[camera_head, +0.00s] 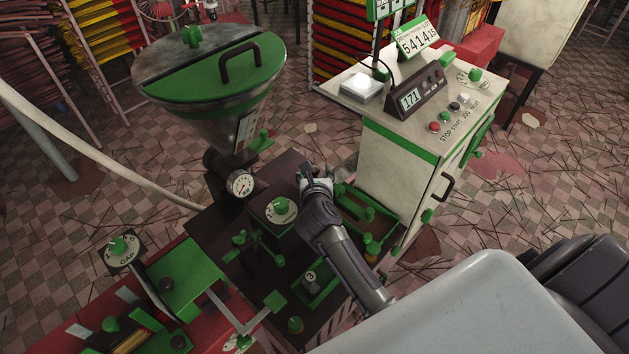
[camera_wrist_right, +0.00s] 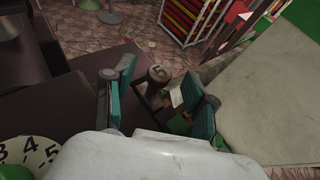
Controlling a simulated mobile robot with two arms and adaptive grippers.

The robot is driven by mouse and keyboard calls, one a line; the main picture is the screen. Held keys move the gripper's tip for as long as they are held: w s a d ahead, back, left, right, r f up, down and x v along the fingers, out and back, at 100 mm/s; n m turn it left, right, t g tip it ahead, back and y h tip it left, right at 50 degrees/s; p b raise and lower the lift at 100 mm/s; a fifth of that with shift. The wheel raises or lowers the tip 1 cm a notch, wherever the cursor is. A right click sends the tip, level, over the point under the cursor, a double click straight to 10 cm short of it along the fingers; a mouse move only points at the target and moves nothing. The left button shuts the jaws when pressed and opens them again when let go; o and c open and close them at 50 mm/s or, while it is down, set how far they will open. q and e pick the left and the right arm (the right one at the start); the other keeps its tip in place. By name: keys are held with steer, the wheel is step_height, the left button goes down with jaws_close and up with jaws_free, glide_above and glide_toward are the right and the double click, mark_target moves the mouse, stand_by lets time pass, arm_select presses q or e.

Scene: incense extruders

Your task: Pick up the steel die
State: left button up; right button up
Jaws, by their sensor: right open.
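My right gripper (camera_head: 313,177) is over the dark machine top beside the green-topped dial. In the right wrist view its two teal-padded fingers (camera_wrist_right: 168,83) are spread open. A small round metal piece marked 5 (camera_wrist_right: 158,74), which looks like the steel die, shows between and beyond the fingers. It stands upright, and no finger visibly touches it. In the head view my gripper hides that spot. Another round piece marked 3 (camera_head: 310,276) sits in a green tray nearer the front. My left gripper is not in view.
A green-lidded hopper (camera_head: 215,85) with a pressure gauge (camera_head: 240,184) stands left of my right gripper. A pale control cabinet (camera_head: 405,165) stands to its right. Green levers and knobs (camera_head: 240,245) crowd the machine top. Sticks litter the tiled floor.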

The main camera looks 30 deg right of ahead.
steer(key=shift+x, duration=1.05)
steer(key=shift+a, duration=0.1)
jaws_close()
